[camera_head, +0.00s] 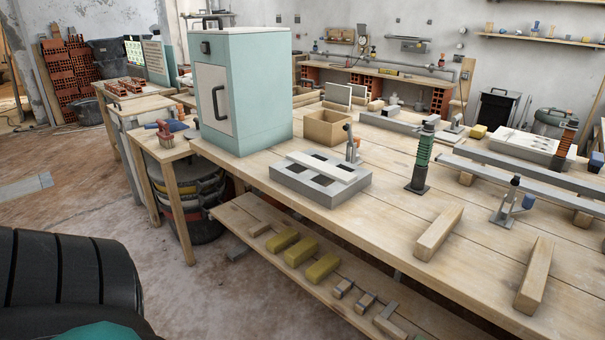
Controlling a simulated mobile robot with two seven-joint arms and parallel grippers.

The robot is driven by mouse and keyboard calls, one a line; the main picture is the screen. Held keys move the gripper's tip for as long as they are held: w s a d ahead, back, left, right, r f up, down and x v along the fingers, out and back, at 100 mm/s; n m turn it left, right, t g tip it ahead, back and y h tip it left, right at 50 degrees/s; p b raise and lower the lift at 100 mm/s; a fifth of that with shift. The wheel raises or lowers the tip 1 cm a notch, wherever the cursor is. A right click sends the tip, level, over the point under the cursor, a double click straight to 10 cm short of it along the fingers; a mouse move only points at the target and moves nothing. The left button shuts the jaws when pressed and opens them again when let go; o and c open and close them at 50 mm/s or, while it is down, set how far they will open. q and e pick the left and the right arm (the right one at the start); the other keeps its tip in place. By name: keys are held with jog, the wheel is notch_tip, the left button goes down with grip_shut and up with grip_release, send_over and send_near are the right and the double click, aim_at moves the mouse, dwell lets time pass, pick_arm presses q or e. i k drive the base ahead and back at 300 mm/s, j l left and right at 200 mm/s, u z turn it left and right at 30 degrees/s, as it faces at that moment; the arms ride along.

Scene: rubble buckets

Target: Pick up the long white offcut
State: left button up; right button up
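A long white strip (320,165), which may be the offcut, lies across the top of a grey block with dark square openings (313,189). The block sits on the wooden workbench (385,185), right of the pale teal cabinet. A small metal clamp-like tool (351,145) stands at the block's back right. Neither of my grippers is in view, so their state is hidden.
Wooden bars (438,232) lie toward the front right. A lower shelf holds yellow blocks (298,251). Stacked buckets (192,200) stand under the left end.

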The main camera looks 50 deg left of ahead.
aim_at(343, 176)
jog(key=k+j+u, duration=0.15)
jog(key=k+u, duration=0.25)
jog(key=k, duration=0.3)
jog(key=u, duration=1.15)
jog(key=i+l+u, duration=0.1)
jog(key=i+l, duration=1.15)
jog(key=z, duration=1)
jog(key=j+z, duration=0.3)
jog(key=j, duration=0.4)
jog(key=j+z, duration=0.35)
jog(key=j, duration=0.35)
jog(key=k, duration=0.05)
